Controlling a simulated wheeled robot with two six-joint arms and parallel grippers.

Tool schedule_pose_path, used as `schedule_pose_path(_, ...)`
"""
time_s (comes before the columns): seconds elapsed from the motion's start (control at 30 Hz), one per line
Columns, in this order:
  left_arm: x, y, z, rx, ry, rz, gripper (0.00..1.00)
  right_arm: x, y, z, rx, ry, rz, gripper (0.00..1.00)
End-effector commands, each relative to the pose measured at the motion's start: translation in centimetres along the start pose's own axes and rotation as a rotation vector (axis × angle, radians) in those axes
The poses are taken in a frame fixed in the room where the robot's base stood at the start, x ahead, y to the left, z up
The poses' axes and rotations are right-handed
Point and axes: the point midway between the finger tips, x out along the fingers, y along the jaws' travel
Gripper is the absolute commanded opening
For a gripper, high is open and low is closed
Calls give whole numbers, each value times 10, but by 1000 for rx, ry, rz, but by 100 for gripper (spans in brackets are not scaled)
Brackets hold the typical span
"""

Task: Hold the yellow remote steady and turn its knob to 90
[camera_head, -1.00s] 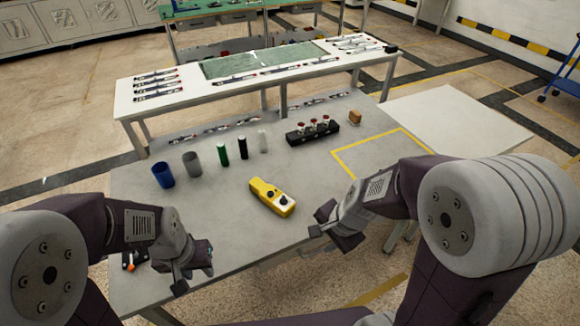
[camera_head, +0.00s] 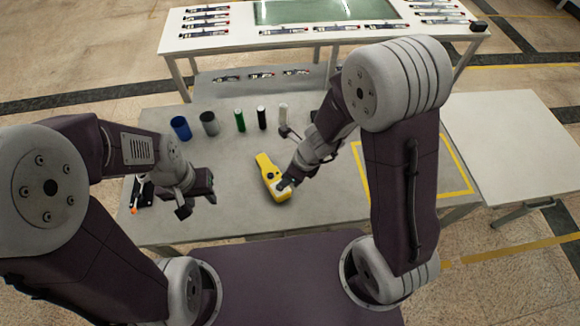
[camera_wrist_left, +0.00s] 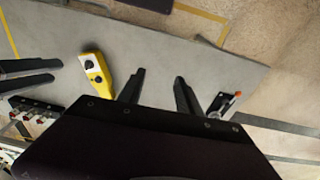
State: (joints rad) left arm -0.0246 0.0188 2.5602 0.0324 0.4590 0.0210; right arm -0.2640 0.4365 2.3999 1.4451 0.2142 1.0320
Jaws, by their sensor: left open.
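The yellow remote (camera_head: 266,170) lies on the grey table, with its dark knob end toward me. It also shows in the left wrist view (camera_wrist_left: 104,81), where two black knobs are visible on its face. My left gripper (camera_head: 197,207) is open and empty, to the left of the remote and apart from it; its two fingers (camera_wrist_left: 158,90) show in the left wrist view with nothing between them. My right gripper (camera_head: 284,160) is over the remote's right side, its fingers spread; one finger partly covers the knob end. Whether it touches is unclear.
A blue cup (camera_head: 181,128), a grey cup (camera_head: 209,124) and several small cylinders stand behind the remote. A black-and-orange item (camera_head: 142,190) lies at the table's left. A yellow taped outline (camera_head: 455,165) marks the table's right. My right arm hides the black rack.

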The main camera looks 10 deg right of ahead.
Motion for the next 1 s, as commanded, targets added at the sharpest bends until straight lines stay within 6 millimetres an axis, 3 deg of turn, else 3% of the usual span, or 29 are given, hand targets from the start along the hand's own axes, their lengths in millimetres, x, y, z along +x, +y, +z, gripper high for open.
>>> schedule_pose_path(0.03, 1, 0, 0, -11, 0, 0, 59, 1, 0, 0, 0, 0, 0, 36)
schedule_pose_path(0.1, 1, 0, 4, -67, -18, -1, 78, 1, 0, -1, 0, 0, -1, 36)
schedule_pose_path(0.13, 0, 0, 6, -110, -30, -1, 80, 1, 0, 0, 0, 0, -1, 36)
schedule_pose_path(0.23, -18, 6, -38, -282, 11, 16, 80, 1, 0, 0, 0, 0, -1, 36)
schedule_pose_path(0.37, -22, 28, -100, -434, 0, 37, 80, 1, 0, 0, 0, -1, -1, 36)
schedule_pose_path(0.5, 1, 73, -157, -515, -50, 50, 80, 1, 0, 0, -1, -1, -1, 36)
schedule_pose_path(0.6, 32, 111, -180, -512, -92, 47, 80, 0, -1, 0, -1, -1, -1, 36)
schedule_pose_path(0.7, 69, 144, -184, -460, -130, 37, 80, 0, -1, 0, -1, -1, -1, 36)
schedule_pose_path(0.8, 103, 163, -172, -412, -172, 14, 80, 0, -1, 0, -1, -1, -1, 36)
schedule_pose_path(1.0, 125, 173, -149, -373, -220, -17, 80, 0, 0, 0, -1, -1, -1, 36)
